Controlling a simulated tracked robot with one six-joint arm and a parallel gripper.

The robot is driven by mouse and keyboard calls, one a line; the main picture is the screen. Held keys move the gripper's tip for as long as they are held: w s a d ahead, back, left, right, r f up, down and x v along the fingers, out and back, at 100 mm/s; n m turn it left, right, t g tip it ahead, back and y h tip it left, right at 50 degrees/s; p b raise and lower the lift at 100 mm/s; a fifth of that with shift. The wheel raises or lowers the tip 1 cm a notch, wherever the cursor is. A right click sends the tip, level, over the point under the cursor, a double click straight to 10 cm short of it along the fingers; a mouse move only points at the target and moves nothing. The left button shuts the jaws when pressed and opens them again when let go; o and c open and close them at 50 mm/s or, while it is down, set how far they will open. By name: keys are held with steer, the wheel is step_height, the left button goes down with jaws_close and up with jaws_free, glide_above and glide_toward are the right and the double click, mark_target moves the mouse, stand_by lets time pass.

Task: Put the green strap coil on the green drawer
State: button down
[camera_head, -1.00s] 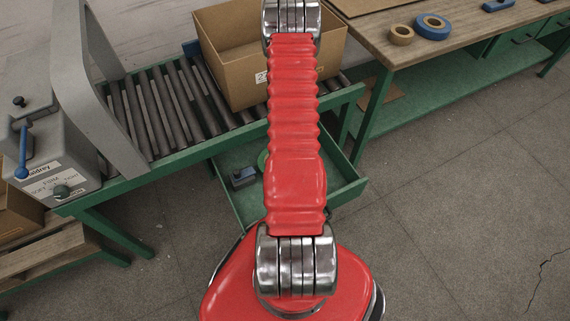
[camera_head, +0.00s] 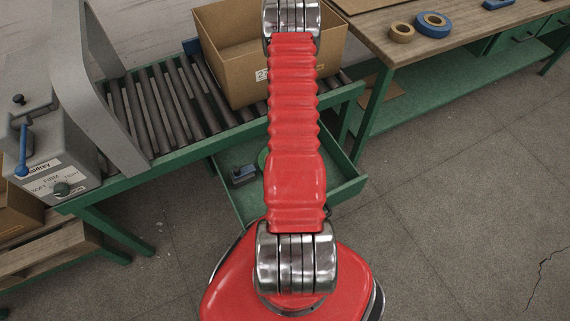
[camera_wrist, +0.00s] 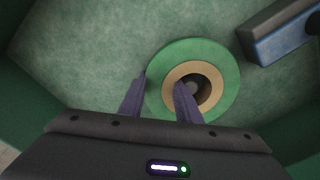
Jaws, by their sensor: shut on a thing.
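The green strap coil (camera_wrist: 222,60), a green ring around a tan core, lies flat inside the green drawer. In the head view a sliver of the coil (camera_head: 262,158) shows beside my red arm. The green drawer (camera_head: 348,190) stands pulled out under the roller conveyor; its floor (camera_wrist: 80,50) fills most of the wrist view. My gripper (camera_wrist: 160,90) is shut on the green strap coil, one finger outside its left rim and the other in its core hole. My arm hides the gripper in the head view.
A dark and blue block (camera_wrist: 285,35) lies in the drawer beside the coil; it also shows in the head view (camera_head: 242,174). A cardboard box (camera_head: 235,60) stands on the roller conveyor (camera_head: 150,100). A workbench (camera_head: 400,50) at the right carries tape rolls.

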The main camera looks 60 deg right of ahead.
steer(key=c, duration=1.3)
jaws_free()
steer(key=shift+f, duration=0.1)
steer(key=shift+o, duration=0.4)
steer(key=shift+a, duration=0.2)
steer(key=shift+d+r, duration=0.2)
steer(key=shift+r, duration=1.8)
steer(key=shift+d+r, duration=0.15)
steer(key=shift+r, duration=1.85)
steer(key=shift+a, duration=0.1)
